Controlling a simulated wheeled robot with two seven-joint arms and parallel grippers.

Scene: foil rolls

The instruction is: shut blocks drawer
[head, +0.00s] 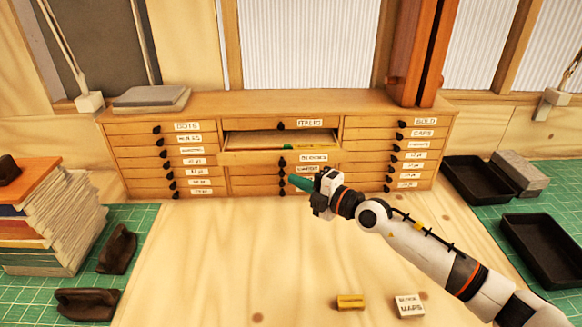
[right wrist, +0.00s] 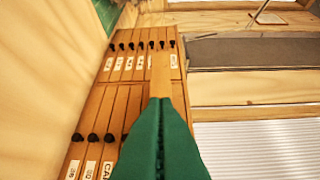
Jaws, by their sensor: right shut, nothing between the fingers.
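The blocks drawer (head: 255,158), labelled BLOCKS, is in the middle column of the wooden cabinet and stands pulled out. Its open inside shows above its front, with something green and yellow in it. My right gripper (head: 300,183) is in front of the middle column, with its green fingertips just below and in front of the drawer's front. In the right wrist view the fingers (right wrist: 160,105) are pressed together and empty, with a wooden strip (right wrist: 160,75) just beyond their tips. I cannot tell whether they touch it. My left gripper is not in view.
The other drawers of the cabinet (head: 135,142) look shut. A yellow block (head: 351,302) and a white labelled block (head: 409,305) lie on the table front. Black trays (head: 545,250) stand at right, a stack of papers (head: 45,225) at left. The table's middle is clear.

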